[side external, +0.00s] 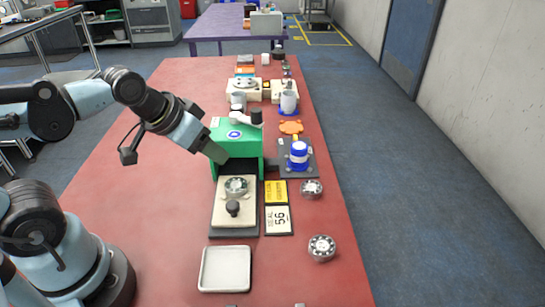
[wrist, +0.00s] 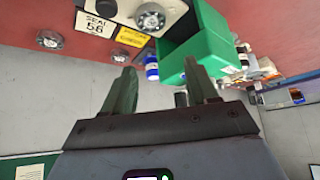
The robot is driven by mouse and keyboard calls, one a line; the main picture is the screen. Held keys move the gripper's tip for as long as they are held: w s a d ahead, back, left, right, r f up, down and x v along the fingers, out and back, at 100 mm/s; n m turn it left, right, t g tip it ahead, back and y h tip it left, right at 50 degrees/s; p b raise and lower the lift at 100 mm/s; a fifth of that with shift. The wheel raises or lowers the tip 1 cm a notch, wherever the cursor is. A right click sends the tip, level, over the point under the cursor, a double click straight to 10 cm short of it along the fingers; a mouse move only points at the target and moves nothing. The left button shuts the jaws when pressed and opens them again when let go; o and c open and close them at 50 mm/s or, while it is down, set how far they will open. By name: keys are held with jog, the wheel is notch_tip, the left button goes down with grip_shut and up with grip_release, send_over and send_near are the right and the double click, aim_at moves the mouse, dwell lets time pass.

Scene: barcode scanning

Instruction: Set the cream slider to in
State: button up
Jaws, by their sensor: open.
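The cream slider (side external: 222,212) lies on a dark base in front of the green housing (side external: 235,141). It sticks out toward the front, with a black knob (side external: 233,208) on it and a metal bearing (side external: 236,186) behind the knob. In the wrist view the cream slider (wrist: 127,9) shows at the top edge, partly cut off, beside the green housing (wrist: 200,40). My gripper (side external: 221,157) is at the left front side of the green housing, above and behind the knob. In the wrist view its fingers (wrist: 158,80) are apart with nothing between them.
A white tray (side external: 225,269) lies in front of the slider. A yellow label (side external: 275,191) and a white label (side external: 278,220) lie to its right. Two loose bearings (side external: 321,248) sit further right. A blue and white canister (side external: 298,154) stands right of the housing. The table's left side is clear.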

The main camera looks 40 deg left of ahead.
aim_at(233, 204)
jog(key=d+r+g, duration=0.2)
jog(key=d+g, duration=0.4)
jog(key=g, duration=0.1)
jog(key=shift+d+f, duration=0.15)
jog(key=shift+f, duration=5.85)
grip_shut()
